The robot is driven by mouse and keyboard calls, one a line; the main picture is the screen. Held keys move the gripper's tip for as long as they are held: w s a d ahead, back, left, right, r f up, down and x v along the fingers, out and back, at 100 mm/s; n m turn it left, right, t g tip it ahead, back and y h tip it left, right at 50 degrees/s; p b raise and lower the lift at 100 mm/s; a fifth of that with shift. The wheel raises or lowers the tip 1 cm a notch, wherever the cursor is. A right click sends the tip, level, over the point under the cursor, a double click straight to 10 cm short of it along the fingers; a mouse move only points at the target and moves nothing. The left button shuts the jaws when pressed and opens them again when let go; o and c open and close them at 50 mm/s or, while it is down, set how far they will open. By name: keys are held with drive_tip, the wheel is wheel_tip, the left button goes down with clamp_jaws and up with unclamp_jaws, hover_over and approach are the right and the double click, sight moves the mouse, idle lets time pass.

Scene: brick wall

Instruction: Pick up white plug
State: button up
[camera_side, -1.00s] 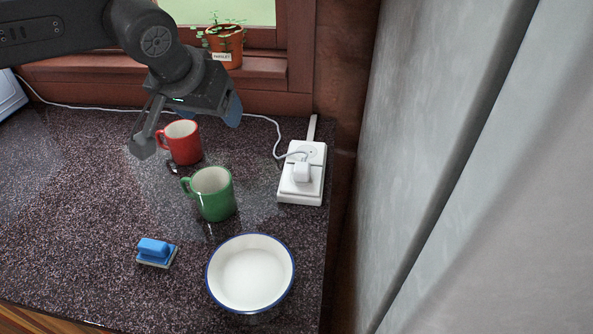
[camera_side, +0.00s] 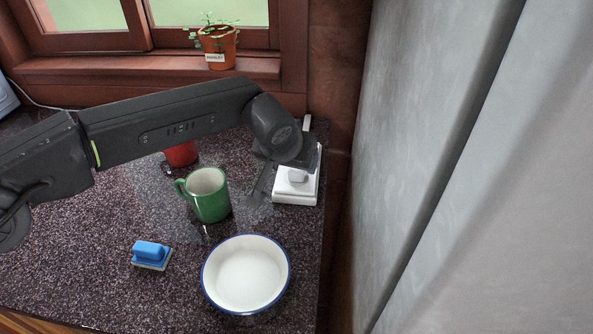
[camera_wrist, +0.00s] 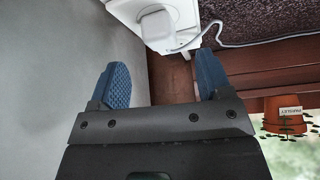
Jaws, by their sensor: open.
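The white plug (camera_side: 297,176) sits in the white power strip (camera_side: 296,198) at the right end of the counter. In the wrist view the plug (camera_wrist: 158,29) is a pale block on the strip (camera_wrist: 126,11), with its white cord (camera_wrist: 228,45) running off to the right. My gripper (camera_wrist: 161,80) is open and empty, its two blue-padded fingers apart, and the plug lies beyond the gap between the fingertips. In the side view my wrist hangs over the strip and hides part of it; one finger shows left of the strip.
A green mug (camera_side: 209,196) stands left of the strip, with a red mug (camera_side: 181,154) partly behind my arm. A white bowl (camera_side: 246,274) and a blue sponge-like block (camera_side: 152,253) are nearer the front. A potted plant (camera_side: 217,47) stands on the sill; a grey wall (camera_side: 430,180) rises at right.

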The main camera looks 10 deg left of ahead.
sight(296, 172)
drive_tip(key=shift+x, duration=2.7)
clamp_jaws()
